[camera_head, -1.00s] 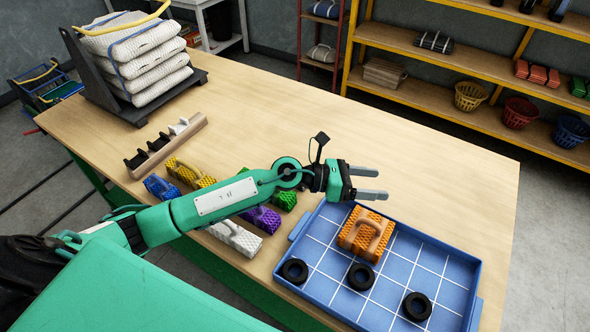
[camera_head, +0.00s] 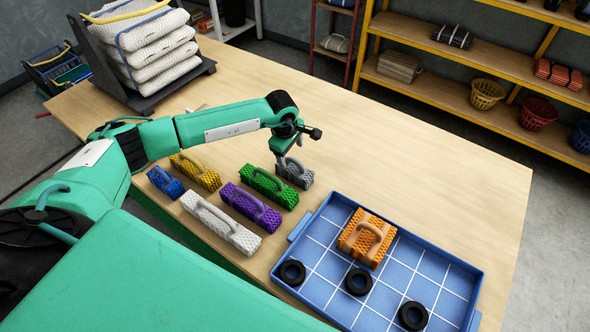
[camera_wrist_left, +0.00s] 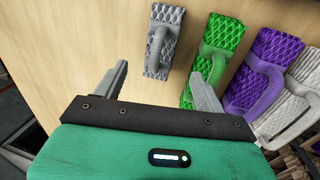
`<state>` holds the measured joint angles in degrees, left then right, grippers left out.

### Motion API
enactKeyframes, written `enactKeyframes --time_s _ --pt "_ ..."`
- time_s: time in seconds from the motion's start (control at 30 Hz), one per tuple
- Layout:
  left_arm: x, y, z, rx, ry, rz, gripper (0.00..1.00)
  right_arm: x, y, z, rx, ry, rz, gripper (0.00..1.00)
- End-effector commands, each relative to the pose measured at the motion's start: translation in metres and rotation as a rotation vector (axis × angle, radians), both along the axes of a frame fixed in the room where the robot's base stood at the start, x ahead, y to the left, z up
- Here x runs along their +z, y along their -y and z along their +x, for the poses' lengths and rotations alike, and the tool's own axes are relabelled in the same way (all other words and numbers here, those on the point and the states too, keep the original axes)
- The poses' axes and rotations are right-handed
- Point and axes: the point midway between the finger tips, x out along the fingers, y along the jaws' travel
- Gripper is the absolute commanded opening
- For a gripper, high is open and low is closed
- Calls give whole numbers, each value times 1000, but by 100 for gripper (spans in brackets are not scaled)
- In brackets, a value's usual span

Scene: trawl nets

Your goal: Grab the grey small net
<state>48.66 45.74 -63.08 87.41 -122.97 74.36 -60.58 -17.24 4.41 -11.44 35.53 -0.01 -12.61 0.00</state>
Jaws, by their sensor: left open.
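The grey small net (camera_head: 300,177) is a short bundle with a loop handle, lying on the table behind the green net (camera_head: 268,187). My left gripper (camera_head: 284,158) points down just above it and hides part of it in the head view. In the left wrist view my left gripper (camera_wrist_left: 160,72) is open and empty, its two fingers spread. The grey net (camera_wrist_left: 163,40) shows there ahead of and roughly between the fingertips. The green net (camera_wrist_left: 216,55) lies beside the right finger. My right gripper is not in view.
Purple (camera_head: 250,207), white (camera_head: 221,222), yellow (camera_head: 195,172) and blue (camera_head: 165,182) nets lie close by. A blue tray (camera_head: 455,262) holds an orange net (camera_head: 367,238) and three black rings. A rack of stacked white nets (camera_head: 150,45) stands at the back left. The table's back right is clear.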

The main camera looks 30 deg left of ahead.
Motion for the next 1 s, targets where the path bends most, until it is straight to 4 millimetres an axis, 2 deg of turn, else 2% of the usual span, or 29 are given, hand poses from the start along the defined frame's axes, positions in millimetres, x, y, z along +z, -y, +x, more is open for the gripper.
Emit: enactKeyframes --time_s 0.03,0.2,0.37,0.63,0.8,1.0 --pt "-8 1 0 1 -4 -1 72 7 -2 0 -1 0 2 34" --pt "-29 1 5 1 -2 -2 72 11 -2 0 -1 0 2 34" --pt "-37 1 6 0 -1 -2 72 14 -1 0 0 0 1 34" --pt "-63 -6 11 3 -2 -2 72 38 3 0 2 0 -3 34" --pt "-81 -4 14 0 -1 -3 72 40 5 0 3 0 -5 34" --pt "-87 -5 15 -1 0 -3 72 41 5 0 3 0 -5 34"
